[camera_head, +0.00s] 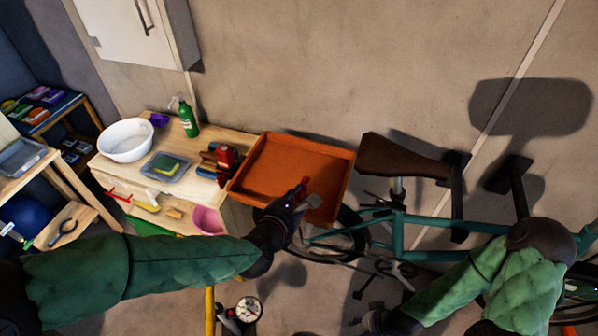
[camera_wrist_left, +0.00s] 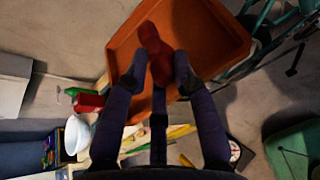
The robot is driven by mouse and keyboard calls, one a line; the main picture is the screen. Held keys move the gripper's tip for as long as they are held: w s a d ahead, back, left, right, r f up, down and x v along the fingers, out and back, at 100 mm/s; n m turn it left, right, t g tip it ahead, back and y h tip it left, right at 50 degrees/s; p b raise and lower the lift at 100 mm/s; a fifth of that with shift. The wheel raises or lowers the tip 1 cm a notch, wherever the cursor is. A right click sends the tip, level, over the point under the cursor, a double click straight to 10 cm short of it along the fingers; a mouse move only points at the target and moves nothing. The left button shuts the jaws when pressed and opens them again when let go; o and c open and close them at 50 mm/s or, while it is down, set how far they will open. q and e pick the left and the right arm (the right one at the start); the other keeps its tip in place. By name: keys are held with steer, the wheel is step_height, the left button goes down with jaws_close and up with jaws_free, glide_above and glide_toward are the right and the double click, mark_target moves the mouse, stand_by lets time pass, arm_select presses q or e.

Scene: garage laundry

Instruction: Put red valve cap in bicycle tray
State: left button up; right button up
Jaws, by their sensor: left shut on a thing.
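The bicycle tray (camera_head: 282,165) is an orange, shallow, open box beside the workbench, near the bicycle's seat. It fills the upper middle of the left wrist view (camera_wrist_left: 213,45). My left gripper (camera_head: 295,198) is at the tray's near right part. It is shut on the red valve cap (camera_head: 302,187), which shows as a red rounded piece between the fingertips in the left wrist view (camera_wrist_left: 153,47). The cap appears over the tray; its exact height is unclear. My right gripper (camera_head: 378,322) is low at the bottom edge, dark and partly cut off; its fingers cannot be made out.
A teal bicycle (camera_head: 420,220) with a brown seat (camera_head: 398,157) stands right of the tray. The workbench (camera_head: 222,135) at left holds a white bowl (camera_head: 126,140), a green bottle (camera_head: 188,119) and a red item (camera_head: 226,158) close to the tray. The visible tray floor is clear.

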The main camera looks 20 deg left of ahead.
arm_select(q)
steer(key=w+a+f+b, duration=0.1)
steer(key=w+f, duration=0.2)
steer(key=w, duration=0.1)
steer(key=w+a+f+b, duration=0.1)
steer(key=w+a+f, duration=0.1)
steer(key=w+f, duration=0.1)
steer(key=w+a+f+b, duration=0.1)
steer(key=w+f+b, duration=0.1)
steer(key=w, duration=0.3)
steer(key=shift+a+f, duration=0.2)
steer(key=shift+f, duration=0.45)
steer(key=shift+w+f, duration=0.2)
steer(key=shift+f, duration=0.05)
steer(key=shift+f+b, duration=0.45)
steer(key=shift+f, duration=1.1)
steer(key=shift+f+b, duration=0.25)
steer(key=shift+b, duration=0.2)
steer(key=shift+s+f+b, duration=0.1)
steer(key=shift+f+b, duration=0.25)
steer(key=shift+b, duration=0.05)
